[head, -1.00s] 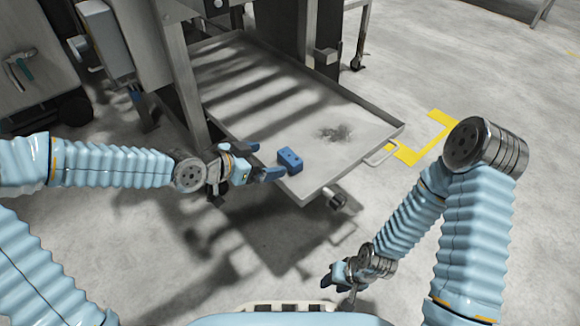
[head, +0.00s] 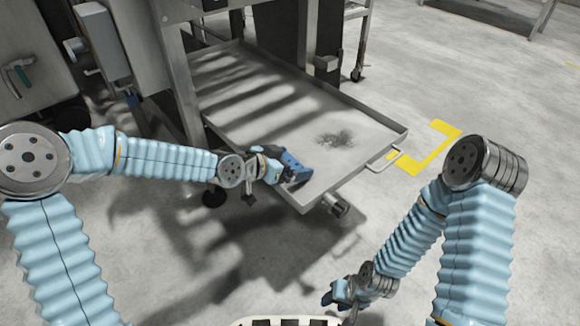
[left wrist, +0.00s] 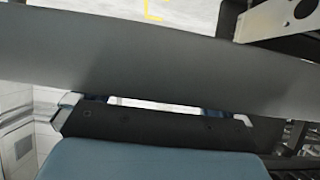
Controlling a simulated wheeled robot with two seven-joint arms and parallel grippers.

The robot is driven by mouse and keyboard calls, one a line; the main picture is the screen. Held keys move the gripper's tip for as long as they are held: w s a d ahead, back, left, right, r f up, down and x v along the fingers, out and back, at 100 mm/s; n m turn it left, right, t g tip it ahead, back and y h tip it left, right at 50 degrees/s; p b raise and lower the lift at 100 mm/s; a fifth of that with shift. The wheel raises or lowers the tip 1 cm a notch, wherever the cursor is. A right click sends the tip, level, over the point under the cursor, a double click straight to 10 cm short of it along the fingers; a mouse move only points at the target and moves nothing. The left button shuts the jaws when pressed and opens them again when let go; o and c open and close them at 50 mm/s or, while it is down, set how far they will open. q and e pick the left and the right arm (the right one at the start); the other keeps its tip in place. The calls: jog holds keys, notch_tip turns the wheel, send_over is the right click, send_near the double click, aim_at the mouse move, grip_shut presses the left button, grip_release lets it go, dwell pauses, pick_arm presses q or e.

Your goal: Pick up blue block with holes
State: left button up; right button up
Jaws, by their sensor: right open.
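The blue block (head: 297,172) lies on the metal tray (head: 370,115), close to its near edge. My left gripper (head: 283,163) is right at the block in the head view, and its dark blue fingers overlap the block's left side. I cannot tell whether the fingers are around the block or just beside it, nor whether they are closed. The block's holes are not clear now. In the left wrist view, a wide grey band and dark parts fill the picture, and I cannot make out the block. My right gripper (head: 338,300) is open and empty, low over the floor.
The tray has a raised rim, a handle (head: 385,160) at its right corner and a dark stain (head: 334,139). A machine post (head: 180,80) stands close behind my left arm. Yellow floor marking (head: 425,155) lies to the right, with open floor around it.

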pick_arm(q)
jog(key=c, duration=0.9)
jog(key=shift+r, duration=0.1)
